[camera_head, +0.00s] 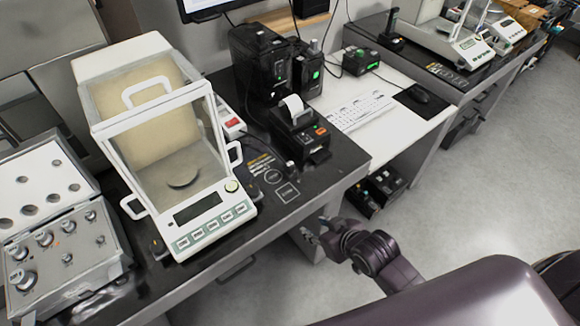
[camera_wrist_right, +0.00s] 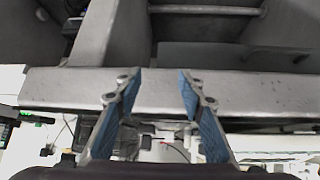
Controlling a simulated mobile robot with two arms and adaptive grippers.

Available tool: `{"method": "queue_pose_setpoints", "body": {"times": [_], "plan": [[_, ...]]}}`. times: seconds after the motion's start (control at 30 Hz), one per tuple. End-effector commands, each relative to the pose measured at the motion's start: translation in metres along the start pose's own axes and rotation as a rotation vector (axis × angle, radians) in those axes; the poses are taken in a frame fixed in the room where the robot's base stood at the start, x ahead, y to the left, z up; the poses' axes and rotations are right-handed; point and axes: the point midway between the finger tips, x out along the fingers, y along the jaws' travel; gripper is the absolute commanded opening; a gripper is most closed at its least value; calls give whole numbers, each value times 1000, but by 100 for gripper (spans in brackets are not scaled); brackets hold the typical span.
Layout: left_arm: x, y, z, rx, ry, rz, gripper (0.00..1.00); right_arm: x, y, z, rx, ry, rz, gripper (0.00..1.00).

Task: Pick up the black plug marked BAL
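A small black piece (camera_head: 290,164) lies at the end of a dark cable on the black bench, right of the balance and in front of the label printer. It may be the plug, but the BAL mark is too small to read. My right gripper (camera_head: 322,233) is in front of the bench edge, lower and to the right of that piece, apart from it. In the right wrist view the gripper (camera_wrist_right: 159,75) is open, with nothing between its blue-padded fingers. The plug cannot be made out there. My left gripper is not in view.
A glass-walled balance (camera_head: 188,205) stands on the bench, with a case of weights (camera_head: 60,290) to its left. A label printer (camera_head: 300,132) and black boxes (camera_head: 262,62) stand behind. In the wrist view, a grey metal beam (camera_wrist_right: 230,92) crosses beyond the fingers.

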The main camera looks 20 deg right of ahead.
Motion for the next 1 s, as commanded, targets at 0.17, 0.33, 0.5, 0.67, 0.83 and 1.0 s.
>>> {"method": "queue_pose_setpoints", "body": {"times": [0.17,0.33,0.5,0.67,0.83,1.0], "plan": [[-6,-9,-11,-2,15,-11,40,-22,0,-64,-31,150,-35,36],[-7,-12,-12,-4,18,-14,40,-16,9,-98,-37,275,-56,36],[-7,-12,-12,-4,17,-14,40,-14,21,-127,-38,385,-73,36],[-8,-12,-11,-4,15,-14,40,-11,27,-143,-36,440,-81,36],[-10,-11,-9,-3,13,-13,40,4,26,-152,-34,446,-82,36],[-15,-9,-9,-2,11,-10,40,18,25,-161,-34,445,-82,36]]}}
